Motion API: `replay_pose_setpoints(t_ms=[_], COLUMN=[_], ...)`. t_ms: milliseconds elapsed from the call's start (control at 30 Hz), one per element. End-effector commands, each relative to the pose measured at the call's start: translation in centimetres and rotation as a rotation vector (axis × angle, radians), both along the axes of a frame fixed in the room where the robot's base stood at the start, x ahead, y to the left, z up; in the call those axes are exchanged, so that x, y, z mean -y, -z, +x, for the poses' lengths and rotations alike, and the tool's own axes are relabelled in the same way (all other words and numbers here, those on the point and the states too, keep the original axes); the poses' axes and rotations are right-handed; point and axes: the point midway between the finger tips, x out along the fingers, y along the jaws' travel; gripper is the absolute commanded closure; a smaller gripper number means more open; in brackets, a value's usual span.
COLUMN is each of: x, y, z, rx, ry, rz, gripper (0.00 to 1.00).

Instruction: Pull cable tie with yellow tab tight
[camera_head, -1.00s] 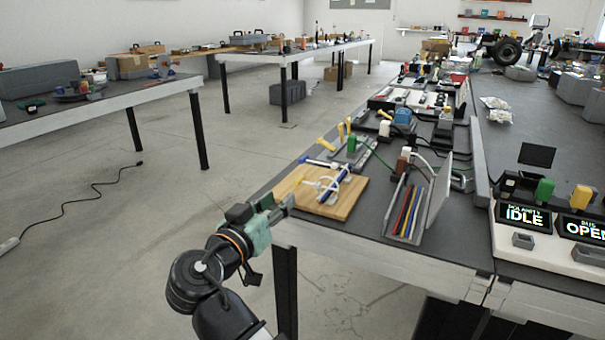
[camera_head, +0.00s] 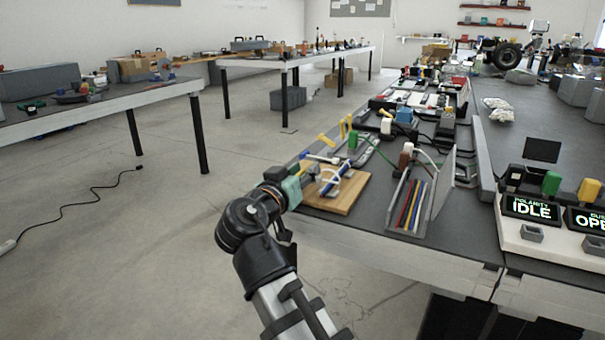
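A wooden board (camera_head: 343,206) lies on the near left end of the dark bench. On it are a blue rod or cable bundle (camera_head: 345,170) and white loops of cable tie (camera_head: 327,177). My gripper (camera_head: 308,174) is at the board's left edge, close to the white loops. The fingers are small and partly blocked by the gripper body, so I cannot tell whether they are open, shut or touching a tie. The yellow tab at the board's left side is not visible now; my gripper covers that spot.
Yellow-handled tools (camera_head: 326,140) stand behind the board. A grey holder with coloured rods (camera_head: 410,205) stands to its right. Control boxes with displays (camera_head: 530,209) are at the far right. Open floor lies left of the bench.

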Motion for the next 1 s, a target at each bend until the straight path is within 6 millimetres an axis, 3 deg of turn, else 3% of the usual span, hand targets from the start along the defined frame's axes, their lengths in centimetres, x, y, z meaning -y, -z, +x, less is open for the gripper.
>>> replay_pose_setpoints(t_ms=[133,233,267,467,767,1000], x=[0.0,0.0,0.0,-0.1,-3.8,-4.1], y=[0.0,0.0,0.0,0.0,0.0,0.0], z=[0.0,0.0,0.0,0.0,2.0,2.1], rx=[0.0,0.0,0.0,0.0,-0.001,0.0], ry=[0.0,0.0,0.0,0.0,-0.001,-0.003], rz=[0.0,0.0,0.0,0.0,0.0,0.0], gripper=[0.62,0.97,1.0,1.0,1.0,1.0])
